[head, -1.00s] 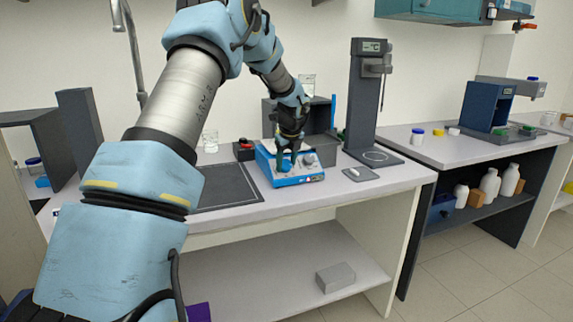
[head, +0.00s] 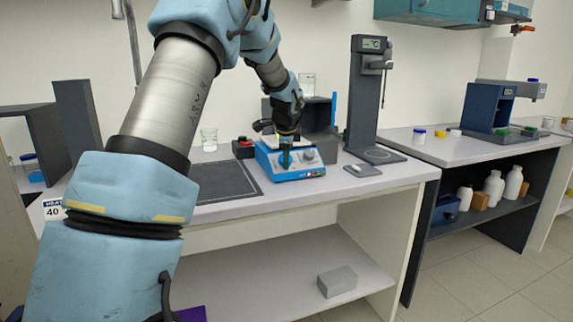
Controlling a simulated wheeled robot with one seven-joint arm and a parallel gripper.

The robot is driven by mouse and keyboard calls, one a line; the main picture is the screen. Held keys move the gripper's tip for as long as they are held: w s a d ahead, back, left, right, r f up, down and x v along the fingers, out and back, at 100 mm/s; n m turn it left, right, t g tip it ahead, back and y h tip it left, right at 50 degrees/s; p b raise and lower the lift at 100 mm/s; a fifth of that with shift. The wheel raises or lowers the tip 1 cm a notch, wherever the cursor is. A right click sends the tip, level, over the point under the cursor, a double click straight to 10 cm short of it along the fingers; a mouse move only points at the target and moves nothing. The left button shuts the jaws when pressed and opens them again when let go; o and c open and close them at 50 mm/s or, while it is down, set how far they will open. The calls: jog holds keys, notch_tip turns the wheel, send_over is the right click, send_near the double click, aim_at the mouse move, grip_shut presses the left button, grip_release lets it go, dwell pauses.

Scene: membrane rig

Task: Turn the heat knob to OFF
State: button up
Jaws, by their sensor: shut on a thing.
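The blue hotplate unit (head: 298,174) stands on the bench with its sloped control face toward me. A grey round knob (head: 309,155) shows at the right of that face, with nothing touching it. My gripper (head: 286,143) points down over the left part of the unit. It is shut on a small dark green upright thing (head: 285,158) in front of the face. I cannot tell whether this is a knob or a loose item. Knob markings are too small to read. A white label reading 40 (head: 53,211) shows at the left, partly cut off by my arm.
A dark flat mat (head: 222,183) lies left of the unit. A black and red box (head: 243,148) and a glass beaker (head: 209,139) stand behind. A tall grey stand (head: 366,95) rises at the right. The bench front edge (head: 345,189) is clear.

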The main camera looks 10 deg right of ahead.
jog(key=n+b, duration=0.1)
jog(key=n, duration=0.1)
jog(key=n+b, duration=0.1)
jog(key=b, duration=0.1)
jog(key=n+t+b, duration=0.1)
jog(key=n+b, duration=0.1)
jog(key=shift+f+n, duration=0.3)
jog(key=shift+f, duration=0.05)
jog(key=n+t+b, duration=0.1)
jog(key=n+b, duration=0.2)
jog(key=b, duration=0.1)
jog(key=shift+r+n, duration=0.1)
jog(key=shift+n, duration=0.2)
jog(key=shift+r+n+b, duration=0.1)
jog(key=shift+n+b, duration=0.4)
jog(key=shift+n, duration=0.1)
jog(key=shift+r, duration=0.1)
jog(key=o, duration=1.4)
jog(key=shift+c, duration=0.2)
jog(key=shift+s+r, duration=0.1)
